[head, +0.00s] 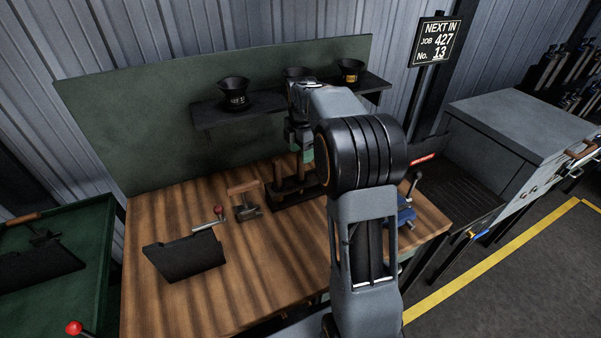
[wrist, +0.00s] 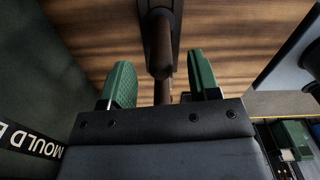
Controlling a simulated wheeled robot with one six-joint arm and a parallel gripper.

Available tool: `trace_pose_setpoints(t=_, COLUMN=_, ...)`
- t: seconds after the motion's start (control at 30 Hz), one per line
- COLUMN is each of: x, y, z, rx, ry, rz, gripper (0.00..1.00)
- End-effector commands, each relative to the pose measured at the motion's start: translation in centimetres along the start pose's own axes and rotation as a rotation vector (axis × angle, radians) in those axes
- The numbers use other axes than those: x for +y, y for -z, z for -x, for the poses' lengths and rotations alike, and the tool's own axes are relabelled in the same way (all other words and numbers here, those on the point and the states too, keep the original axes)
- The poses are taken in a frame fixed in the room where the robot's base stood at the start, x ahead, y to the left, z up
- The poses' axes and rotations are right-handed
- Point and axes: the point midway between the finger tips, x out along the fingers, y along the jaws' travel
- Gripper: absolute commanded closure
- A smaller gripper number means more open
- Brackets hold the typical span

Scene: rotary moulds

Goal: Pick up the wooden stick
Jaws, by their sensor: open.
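My gripper (wrist: 160,72) is open, with its two green fingers apart in the wrist view. A dark brown rod, seemingly the wooden stick (wrist: 160,45), runs between the fingers with visible gaps on both sides. Its top stands out of a dark holder (wrist: 172,8). In the head view my gripper (head: 300,142) is at the far side of the bench, over a black rack (head: 290,197) with upright wooden sticks (head: 278,172). My arm hides part of the rack.
The wooden bench (head: 270,285) has free room at its front. A black angled plate (head: 185,257), a wooden-handled tool (head: 245,200) and a blue vise (head: 406,212) stand on it. A shelf (head: 215,112) with black cups is behind.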

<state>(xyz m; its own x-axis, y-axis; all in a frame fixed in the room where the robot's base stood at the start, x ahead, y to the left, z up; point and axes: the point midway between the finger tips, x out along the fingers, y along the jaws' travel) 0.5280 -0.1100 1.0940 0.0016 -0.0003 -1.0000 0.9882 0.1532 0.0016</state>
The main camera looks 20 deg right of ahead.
Motion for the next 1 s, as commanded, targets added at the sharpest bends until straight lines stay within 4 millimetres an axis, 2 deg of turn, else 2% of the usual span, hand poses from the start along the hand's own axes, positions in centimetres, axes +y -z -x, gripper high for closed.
trace_pose_setpoints(t=0.3, x=-0.1, y=0.3, z=-3.9, rx=0.001, ry=0.003, rz=0.0, gripper=0.44)
trace_pose_setpoints(t=0.63, x=-0.1, y=0.2, z=-4.4, rx=0.0, ry=0.0, rz=0.0, gripper=0.44)
trace_pose_setpoints(t=1.0, x=-0.1, y=0.2, z=-4.4, rx=0.0, ry=0.001, rz=0.0, gripper=0.78)
